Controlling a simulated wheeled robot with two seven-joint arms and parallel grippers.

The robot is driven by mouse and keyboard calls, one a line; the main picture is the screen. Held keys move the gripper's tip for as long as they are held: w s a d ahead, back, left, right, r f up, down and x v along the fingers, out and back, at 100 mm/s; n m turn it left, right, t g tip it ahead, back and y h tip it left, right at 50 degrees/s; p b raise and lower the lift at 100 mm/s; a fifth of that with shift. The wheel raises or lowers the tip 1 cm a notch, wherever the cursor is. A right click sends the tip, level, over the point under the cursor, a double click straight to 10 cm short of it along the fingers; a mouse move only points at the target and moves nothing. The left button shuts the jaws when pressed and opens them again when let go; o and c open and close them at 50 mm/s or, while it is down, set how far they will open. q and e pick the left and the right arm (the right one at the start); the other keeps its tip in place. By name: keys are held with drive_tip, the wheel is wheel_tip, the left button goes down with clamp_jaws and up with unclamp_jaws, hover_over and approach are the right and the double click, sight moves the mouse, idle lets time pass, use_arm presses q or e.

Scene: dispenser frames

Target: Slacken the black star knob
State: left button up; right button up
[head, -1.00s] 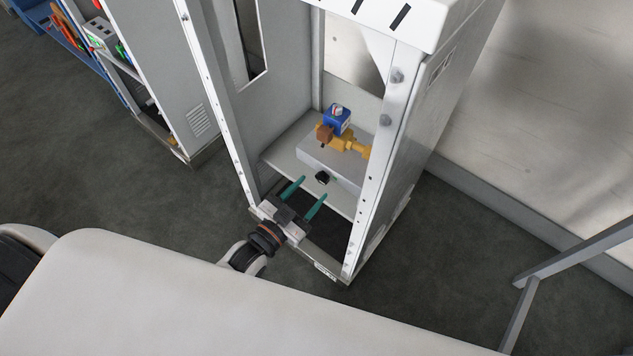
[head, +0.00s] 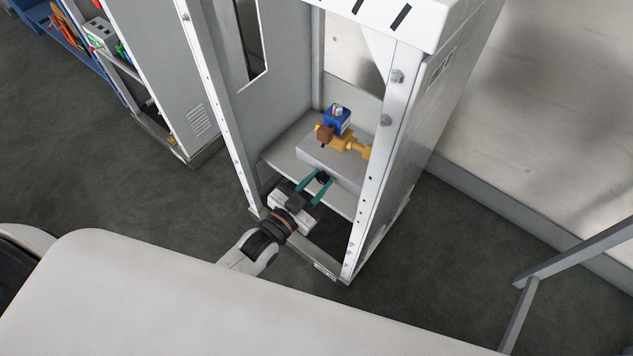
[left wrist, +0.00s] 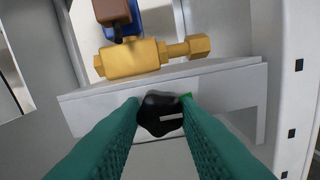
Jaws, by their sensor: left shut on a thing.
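The black star knob (head: 322,177) sits on the front face of a grey box (head: 345,171) inside the open dispenser frame. In the left wrist view the knob (left wrist: 161,114) shows a white bar mark on its face and a small green mark at its upper right. My left gripper (head: 317,178) reaches into the frame with its teal fingers on either side of the knob, shut on it. In the left wrist view the fingertips (left wrist: 160,108) hide the knob's sides. My right gripper is not in view.
A brass valve (head: 345,144) with a blue top (head: 337,119) sits on the box, just above the knob. The frame's right post (head: 372,170) and left post (head: 222,110) bound the opening. Another cabinet stands at the left.

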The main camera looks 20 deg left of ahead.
use_arm(q)
drive_tip(key=n+p, duration=0.2)
drive_tip(key=n, duration=0.1)
drive_tip(key=shift+r+n, duration=0.1)
drive_tip(key=shift+n, duration=0.2)
drive_tip(key=n, duration=0.2)
drive_tip(key=shift+n+p, duration=0.4)
drive_tip(key=n, duration=0.2)
drive_tip(key=shift+n, duration=0.4)
drive_tip(key=n, duration=0.2)
drive_tip(key=shift+a+n, duration=0.1)
drive_tip(key=shift+n, duration=2.1)
drive_tip(key=o, duration=1)
drive_tip(key=shift+c, duration=0.2)
